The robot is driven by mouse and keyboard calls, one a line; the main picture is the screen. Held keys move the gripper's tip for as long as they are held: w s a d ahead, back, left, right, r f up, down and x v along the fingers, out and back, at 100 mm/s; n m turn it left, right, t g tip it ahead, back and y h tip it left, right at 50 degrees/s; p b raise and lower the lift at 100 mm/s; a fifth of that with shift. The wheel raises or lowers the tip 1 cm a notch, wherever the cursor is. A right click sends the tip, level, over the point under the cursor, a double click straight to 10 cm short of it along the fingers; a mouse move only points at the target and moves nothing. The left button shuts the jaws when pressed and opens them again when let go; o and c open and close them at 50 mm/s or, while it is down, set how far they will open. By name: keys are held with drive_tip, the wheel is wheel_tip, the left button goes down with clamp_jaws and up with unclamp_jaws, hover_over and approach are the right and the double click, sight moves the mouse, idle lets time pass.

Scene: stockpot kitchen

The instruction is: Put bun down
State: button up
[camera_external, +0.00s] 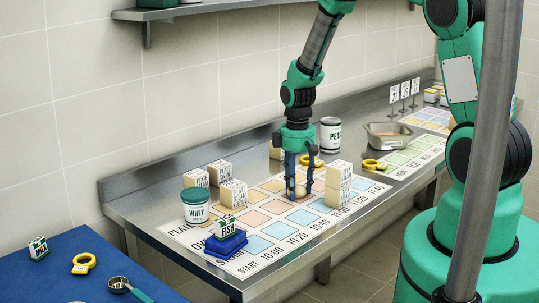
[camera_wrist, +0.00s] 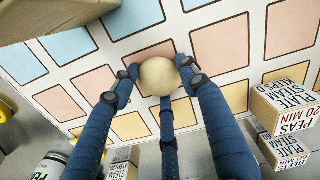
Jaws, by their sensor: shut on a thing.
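A round, pale tan bun (camera_wrist: 160,77) sits between the blue fingers of my gripper (camera_wrist: 158,84) in the wrist view. The fingers are shut on it from several sides. In the external view my gripper (camera_external: 299,180) points straight down, with the bun (camera_external: 297,191) low at its fingertips. Below it is a white chart (camera_external: 270,249) printed with rows of yellow, pink and blue squares. The bun is over or on the pink and yellow squares near the middle. I cannot tell whether it touches the chart.
Stacked labelled blocks (camera_external: 339,184) stand close right of my gripper. More labelled blocks (camera_external: 232,193), a WHEY tub (camera_external: 196,205) and a FISH block (camera_external: 229,227) on blue stand left. A PEAS can (camera_external: 330,135), yellow ring (camera_external: 373,164) and metal pan (camera_external: 388,136) are behind and right.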

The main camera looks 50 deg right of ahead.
sight(297, 186)
drive_tip(key=shift+f, duration=0.1)
drive_tip(key=o, duration=1.1)
wheel_tip(297, 186, up, 12)
drive_tip(key=shift+p, duration=0.35)
idle(0.3)
